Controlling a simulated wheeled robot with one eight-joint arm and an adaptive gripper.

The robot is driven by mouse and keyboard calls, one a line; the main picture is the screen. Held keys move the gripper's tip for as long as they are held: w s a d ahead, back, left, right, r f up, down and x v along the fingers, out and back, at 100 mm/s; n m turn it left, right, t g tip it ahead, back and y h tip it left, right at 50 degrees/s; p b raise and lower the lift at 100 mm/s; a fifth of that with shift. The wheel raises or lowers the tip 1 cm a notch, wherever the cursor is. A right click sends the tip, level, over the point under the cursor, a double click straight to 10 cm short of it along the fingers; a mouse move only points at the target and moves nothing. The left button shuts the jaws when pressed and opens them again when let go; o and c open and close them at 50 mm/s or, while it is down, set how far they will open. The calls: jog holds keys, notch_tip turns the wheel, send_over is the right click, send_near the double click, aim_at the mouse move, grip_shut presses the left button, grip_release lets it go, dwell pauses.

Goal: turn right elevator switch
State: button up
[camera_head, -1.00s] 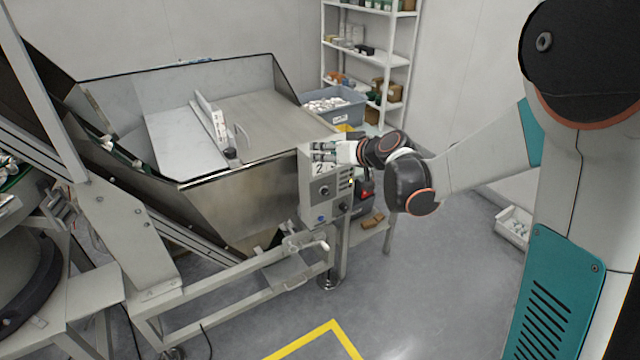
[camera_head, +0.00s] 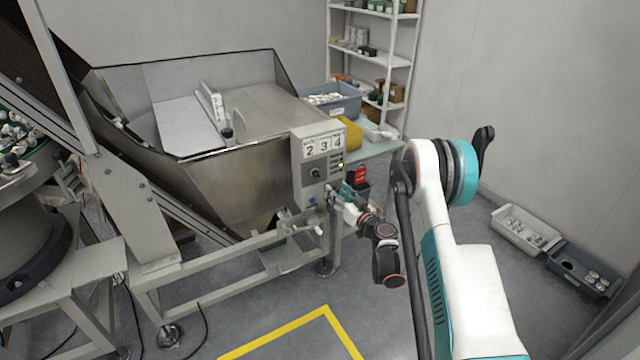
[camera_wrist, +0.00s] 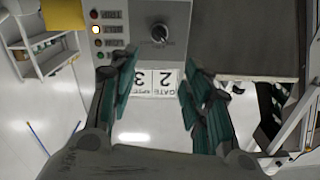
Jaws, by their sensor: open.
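The wrist view shows the panel upside down, with the black knob (camera_wrist: 159,33) and a lit yellow light. My gripper (camera_head: 341,194) is open in front of the panel's lower right, hiding part of it. In the wrist view its green fingers (camera_wrist: 158,80) are spread and empty, apart from the knob. The right elevator switch cannot be singled out.
The metal hopper (camera_head: 240,185) and frame rail stand left of the panel. A red object (camera_head: 358,176) and yellow object (camera_head: 349,133) are behind it, near a side table. Open floor lies in front, with yellow tape (camera_head: 290,327). Crates (camera_head: 524,231) lie right.

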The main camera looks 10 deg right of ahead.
aim_at(318, 175)
jog(key=b+x, duration=0.1)
jog(key=x, duration=0.3)
jog(key=b+x, duration=0.1)
jog(key=x, duration=0.4)
jog(key=f+b+x, duration=0.1)
jog(key=b+x, duration=0.1)
jog(key=x, duration=0.2)
jog(key=shift+w+d, duration=0.1)
jog(key=shift+w, duration=0.1)
jog(key=c, duration=1)
